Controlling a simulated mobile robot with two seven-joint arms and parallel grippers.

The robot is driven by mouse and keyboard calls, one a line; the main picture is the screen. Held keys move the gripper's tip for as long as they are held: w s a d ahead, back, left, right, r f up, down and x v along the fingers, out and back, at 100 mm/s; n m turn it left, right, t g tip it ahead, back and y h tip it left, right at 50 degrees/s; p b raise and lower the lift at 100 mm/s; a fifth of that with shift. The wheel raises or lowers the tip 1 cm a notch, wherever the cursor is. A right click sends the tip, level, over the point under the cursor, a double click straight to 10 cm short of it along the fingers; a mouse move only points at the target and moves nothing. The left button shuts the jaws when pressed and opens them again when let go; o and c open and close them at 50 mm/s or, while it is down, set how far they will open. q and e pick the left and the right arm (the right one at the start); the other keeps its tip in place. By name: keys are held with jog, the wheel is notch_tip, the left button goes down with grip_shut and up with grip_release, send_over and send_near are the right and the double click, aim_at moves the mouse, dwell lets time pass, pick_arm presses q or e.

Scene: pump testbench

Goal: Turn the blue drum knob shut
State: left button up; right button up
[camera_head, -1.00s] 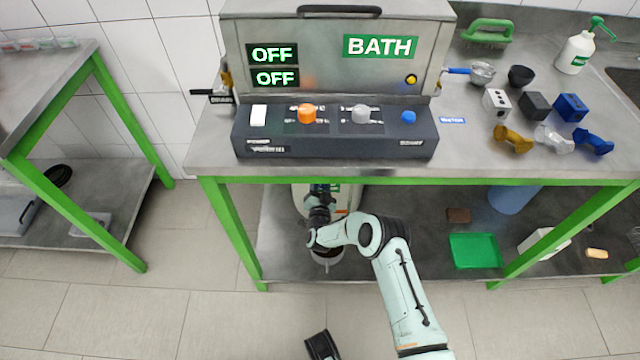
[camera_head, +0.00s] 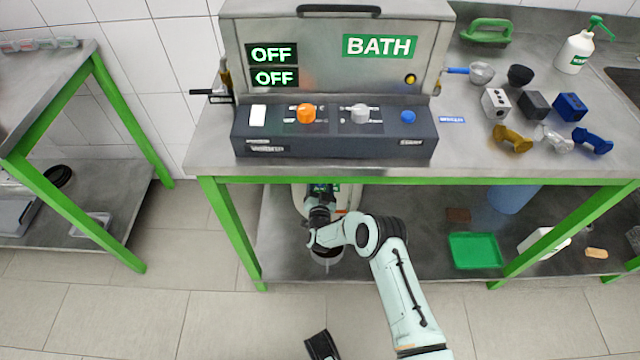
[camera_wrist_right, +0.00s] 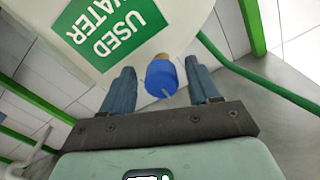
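The blue drum knob (camera_wrist_right: 162,77) sits on a brass-coloured stem on the drum (camera_wrist_right: 185,25), which is pale and has a green "USED WATER" label. My right gripper (camera_wrist_right: 161,84) is open, with one finger on each side of the knob. A narrow gap shows between the knob and each finger. In the head view the drum (camera_head: 300,197) stands under the bench, partly hidden by my right gripper and arm. The knob is hidden in that view.
The steel bench top (camera_head: 215,160) with its green frame is above my right arm. A green tray (camera_head: 475,250) lies on the lower shelf to the right. In the wrist view a green hose or bar (camera_wrist_right: 250,75) passes to the right of the fingers.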

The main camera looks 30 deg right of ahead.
jog(key=shift+a, duration=0.1)
pick_arm(q)
jog(key=s+d+r+g+h+p, duration=0.1)
jog(key=s+d+r+g+p, duration=0.1)
jog(key=s+d+r+p, duration=0.1)
jog(key=s+r, duration=0.1)
jog(key=s, duration=0.1)
jog(key=shift+s+m+p, duration=0.3)
jog(key=shift+s+p, duration=0.1)
pick_arm(e)
jog(key=v, duration=1.3)
jog(key=shift+s, duration=0.2)
pick_arm(q)
jog(key=shift+r, duration=0.1)
